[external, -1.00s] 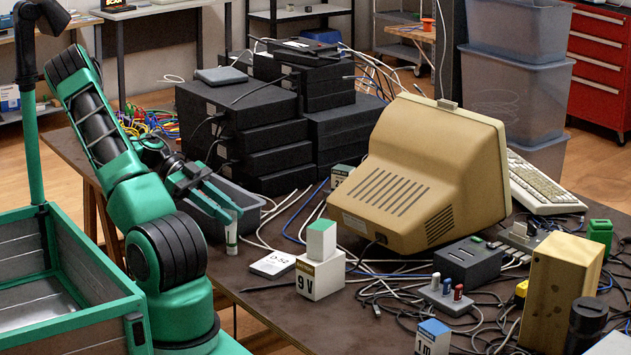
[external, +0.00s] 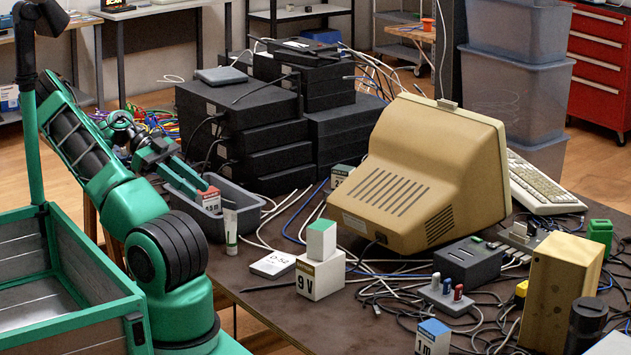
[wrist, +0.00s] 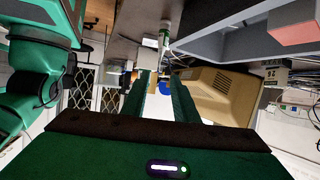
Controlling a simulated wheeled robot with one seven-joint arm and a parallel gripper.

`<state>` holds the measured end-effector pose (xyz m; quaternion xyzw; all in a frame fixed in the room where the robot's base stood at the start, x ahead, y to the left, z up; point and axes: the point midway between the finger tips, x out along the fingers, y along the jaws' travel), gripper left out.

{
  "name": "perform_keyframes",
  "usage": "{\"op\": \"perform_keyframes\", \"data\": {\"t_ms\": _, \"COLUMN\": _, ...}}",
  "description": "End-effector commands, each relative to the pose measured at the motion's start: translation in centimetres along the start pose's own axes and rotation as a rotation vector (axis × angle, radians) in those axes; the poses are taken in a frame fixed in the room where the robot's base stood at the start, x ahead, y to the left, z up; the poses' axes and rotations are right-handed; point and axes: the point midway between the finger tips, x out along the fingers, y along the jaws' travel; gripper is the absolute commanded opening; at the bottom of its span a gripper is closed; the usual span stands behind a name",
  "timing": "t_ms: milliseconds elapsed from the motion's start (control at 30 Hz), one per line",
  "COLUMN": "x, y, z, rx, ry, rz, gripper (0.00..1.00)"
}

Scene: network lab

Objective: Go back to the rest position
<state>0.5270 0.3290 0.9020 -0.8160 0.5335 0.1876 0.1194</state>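My gripper (external: 198,189) is over the left end of the grey bin (external: 240,232) in the external view. In the wrist view my gripper (wrist: 160,82) has its two green fingers apart, with nothing held between them. A small red-topped white box (external: 211,203) stands in the bin, close to the fingertips in the external view. In the wrist view, its reddish face (wrist: 295,27) shows at the upper right, outside the fingers. My arm is raised and bent at the left of the table.
Black stacked boxes (external: 235,110) stand behind the bin. A white tube (external: 230,232) stands in front of it. A beige monitor (external: 420,180) and a 9 V box (external: 320,275) are to the right. Cables cover much of the table.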

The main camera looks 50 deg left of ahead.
Motion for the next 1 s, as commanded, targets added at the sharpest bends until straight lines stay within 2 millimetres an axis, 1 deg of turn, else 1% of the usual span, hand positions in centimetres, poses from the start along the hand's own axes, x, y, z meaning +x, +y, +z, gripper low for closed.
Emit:
{"op": "perform_keyframes", "data": {"t_ms": 267, "x": 0.2, "y": -0.1, "z": -0.1, "rx": -0.003, "ry": -0.002, "rz": 0.004, "gripper": 0.27}}
{"op": "perform_keyframes", "data": {"t_ms": 367, "x": 1.2, "y": -0.4, "z": -0.7, "rx": -0.036, "ry": -0.021, "rz": 0.035, "gripper": 0.27}}
{"op": "perform_keyframes", "data": {"t_ms": 467, "x": 3.5, "y": -0.9, "z": -2.0, "rx": -0.119, "ry": -0.073, "rz": 0.100, "gripper": 0.27}}
{"op": "perform_keyframes", "data": {"t_ms": 600, "x": 7.9, "y": -1.3, "z": -4.3, "rx": -0.287, "ry": -0.196, "rz": 0.205, "gripper": 0.27}}
{"op": "perform_keyframes", "data": {"t_ms": 667, "x": 9.6, "y": -1.2, "z": -5.3, "rx": -0.357, "ry": -0.257, "rz": 0.239, "gripper": 0.27}}
{"op": "perform_keyframes", "data": {"t_ms": 800, "x": 13.2, "y": -0.5, "z": -7.5, "rx": -0.512, "ry": -0.410, "rz": 0.293, "gripper": 0.27}}
{"op": "perform_keyframes", "data": {"t_ms": 867, "x": 14.7, "y": 0.0, "z": -8.5, "rx": -0.575, "ry": -0.483, "rz": 0.304, "gripper": 0.27}}
{"op": "perform_keyframes", "data": {"t_ms": 1000, "x": 17.6, "y": 1.5, "z": -10.7, "rx": -0.710, "ry": -0.653, "rz": 0.301, "gripper": 0.27}}
